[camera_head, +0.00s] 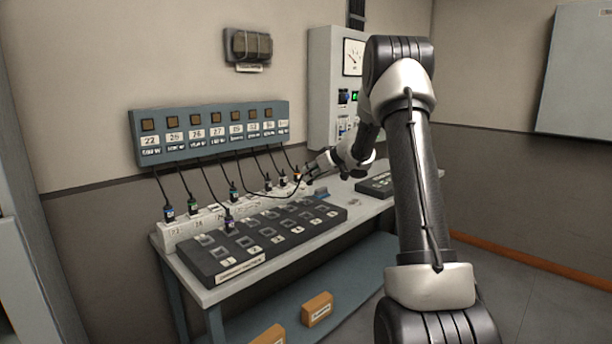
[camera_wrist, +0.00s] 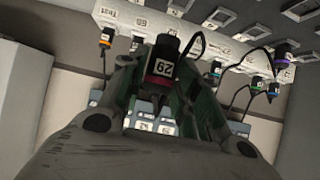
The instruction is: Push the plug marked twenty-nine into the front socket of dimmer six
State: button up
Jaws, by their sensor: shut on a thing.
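My gripper (camera_head: 320,168) is at the right end of the white plug strip (camera_head: 186,229), behind the dimmer pack. In the wrist view my gripper (camera_wrist: 161,84) is shut on a dark plug (camera_wrist: 163,50) with a white label. The label looks like 62 in this view, which is 29 upside down. I cannot tell whether the plug is clear of the strip. The black dimmer pack (camera_head: 207,278) lies on the table with two rows of sockets and a row of white number labels. The six is too small to read surely; the front row looks empty.
Several other cabled plugs, such as a blue-banded one (camera_head: 168,212), stand along the strip. Cables hang from the numbered panel (camera_head: 215,144). A smaller dark unit (camera_head: 376,186) lies to the right of my gripper.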

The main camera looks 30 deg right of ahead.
jog(key=w+d, duration=0.2)
jog(key=d, duration=0.5)
jog(key=shift+w, duration=0.15)
jog(key=shift+d, duration=0.1)
jog(key=shift+f, duration=4.55)
jog(key=shift+f, duration=0.15)
jog(key=shift+f, duration=0.9)
jog(key=shift+f, duration=1.1)
jog(key=o, duration=1.2)
